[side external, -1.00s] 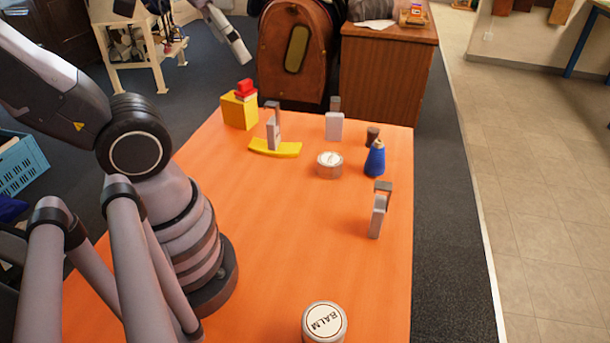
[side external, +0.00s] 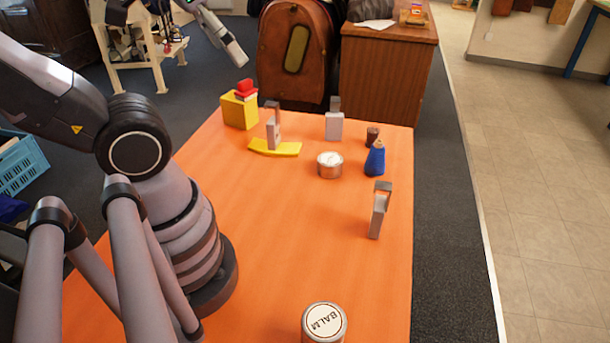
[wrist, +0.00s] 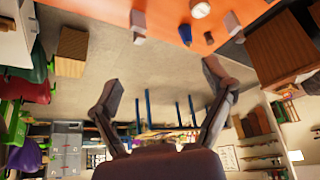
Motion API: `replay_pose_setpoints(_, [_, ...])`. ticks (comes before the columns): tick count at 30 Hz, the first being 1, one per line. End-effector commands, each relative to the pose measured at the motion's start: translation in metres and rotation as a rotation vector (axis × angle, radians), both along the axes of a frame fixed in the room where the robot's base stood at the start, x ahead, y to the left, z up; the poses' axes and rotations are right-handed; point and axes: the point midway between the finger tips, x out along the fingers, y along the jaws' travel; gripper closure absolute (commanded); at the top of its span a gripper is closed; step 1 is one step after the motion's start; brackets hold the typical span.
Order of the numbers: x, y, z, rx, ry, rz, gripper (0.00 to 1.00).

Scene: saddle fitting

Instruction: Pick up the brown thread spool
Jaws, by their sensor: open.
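The brown thread spool (side external: 372,136) is a small dark cylinder on the orange table, near its far right corner. It stands just behind the blue bottle (side external: 376,158). In the wrist view the spool (wrist: 209,38) shows near the top, beside the blue bottle (wrist: 185,34). My gripper (wrist: 163,86) is open and empty in the wrist view, its two fingers wide apart with room and floor behind them. It is well away from the spool. In the side view its fingers are not clearly visible.
A silver tin (side external: 330,165) stands left of the bottle, and a grey clamp (side external: 379,210) in front. A grey block (side external: 334,126), yellow curved piece (side external: 275,148) and yellow box (side external: 239,111) stand farther left. A BALM tin (side external: 324,322) is at the near edge. The table's middle is clear.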

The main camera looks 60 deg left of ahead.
Motion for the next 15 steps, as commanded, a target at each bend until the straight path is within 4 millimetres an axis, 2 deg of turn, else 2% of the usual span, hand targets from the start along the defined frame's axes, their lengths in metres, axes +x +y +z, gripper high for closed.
replay_pose_setpoints(1, [0.0, 0.0, 0.0, 0.0, 0.0, 0.0, 0.24])
replay_pose_setpoints(3, [0.0, 0.0, 0.0, 0.0, 0.0, 0.0, 0.31])
replay_pose_setpoints(11, [0.0, 0.0, 0.0, 0.0, 0.0, 0.0, 0.31])
replay_pose_setpoints(15, [0.015, 0.002, 0.005, 0.001, 0.007, 0.014, 0.31])
